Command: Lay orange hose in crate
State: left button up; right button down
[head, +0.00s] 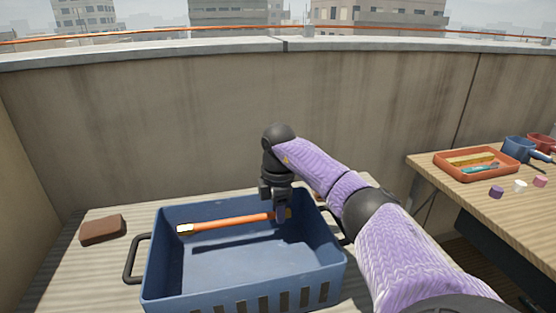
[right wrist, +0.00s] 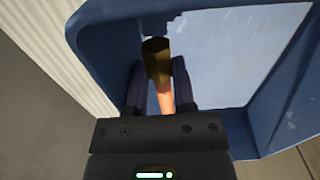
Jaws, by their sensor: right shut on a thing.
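The orange hose (head: 235,221) is a straight orange length with a pale end at the left and a brass-coloured end at the right. It lies within the outline of the blue crate (head: 215,298), along its far side. My right gripper (head: 281,216) reaches down into the crate and is shut on the hose near its right end. In the right wrist view, the hose (right wrist: 166,98) sits between the two fingers of the gripper (right wrist: 158,88), with the crate (right wrist: 92,28) around it. I cannot tell whether the hose touches the crate floor. My left gripper is out of view.
A brown block (head: 103,229) lies left of the crate on the ribbed surface (head: 62,275). A wooden table (head: 510,215) at the right holds an orange tray (head: 445,166), a blue pot (head: 518,150) and several small caps. A concrete wall (head: 150,130) stands behind.

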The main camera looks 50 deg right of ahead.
jog(key=shift+f, duration=0.35)
jog(key=c, duration=0.6)
grip_release()
jog(key=shift+o, duration=0.8)
pick_arm(q)
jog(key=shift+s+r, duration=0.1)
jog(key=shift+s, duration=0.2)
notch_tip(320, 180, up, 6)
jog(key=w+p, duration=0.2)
jog(key=p, duration=0.4)
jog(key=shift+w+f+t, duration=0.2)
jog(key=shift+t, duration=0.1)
pick_arm(e)
notch_tip(320, 180, up, 13)
jog(key=shift+r, duration=0.15)
